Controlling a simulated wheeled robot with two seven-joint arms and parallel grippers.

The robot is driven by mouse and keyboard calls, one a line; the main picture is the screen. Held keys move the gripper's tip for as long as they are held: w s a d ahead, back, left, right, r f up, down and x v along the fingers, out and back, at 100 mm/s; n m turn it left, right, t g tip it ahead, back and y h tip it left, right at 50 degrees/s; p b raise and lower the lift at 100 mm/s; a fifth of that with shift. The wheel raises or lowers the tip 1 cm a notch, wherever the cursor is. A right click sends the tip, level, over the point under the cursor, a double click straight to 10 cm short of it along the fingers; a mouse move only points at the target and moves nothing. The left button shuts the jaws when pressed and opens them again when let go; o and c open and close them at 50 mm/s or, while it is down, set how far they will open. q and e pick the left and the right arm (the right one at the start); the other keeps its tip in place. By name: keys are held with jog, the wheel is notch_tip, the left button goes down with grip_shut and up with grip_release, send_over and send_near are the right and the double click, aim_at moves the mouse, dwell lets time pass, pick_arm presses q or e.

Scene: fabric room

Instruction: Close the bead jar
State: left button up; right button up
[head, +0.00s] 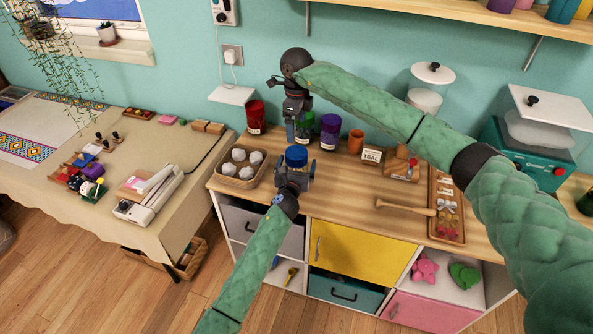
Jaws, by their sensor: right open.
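A small jar with a blue top, which looks like the bead jar (297,156), stands near the front edge of the wooden counter. My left gripper (296,174) comes from the front, with its fingers on both sides of the jar; it appears shut on the jar. The fingers and wrist hide much of the jar's lower body. My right gripper (297,130) points down just above and behind the blue top. It is open, with nothing visible in it. Whether the blue top is seated tightly cannot be told.
A basket of pale balls (242,165) stands left of the jar. Red (256,117) and purple (330,132) containers and an orange cup (355,141) stand behind. The counter's front middle is mostly clear.

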pick_arm(q)
jog(key=shift+s, duration=0.1)
jog(key=shift+s+a+f, duration=0.1)
jog(key=shift+s, duration=0.15)
jog(key=s+b, duration=0.1)
jog(key=s, duration=0.1)
jog(key=s+a, duration=0.1)
jog(key=s, duration=0.2)
jog(key=shift+s+b, duration=0.35)
pick_arm(e)
jog(key=shift+f, duration=0.8)
pick_arm(q)
jog(key=shift+s+a, duration=0.1)
jog(key=shift+s, duration=0.5)
pick_arm(e)
jog(key=shift+f, duration=0.1)
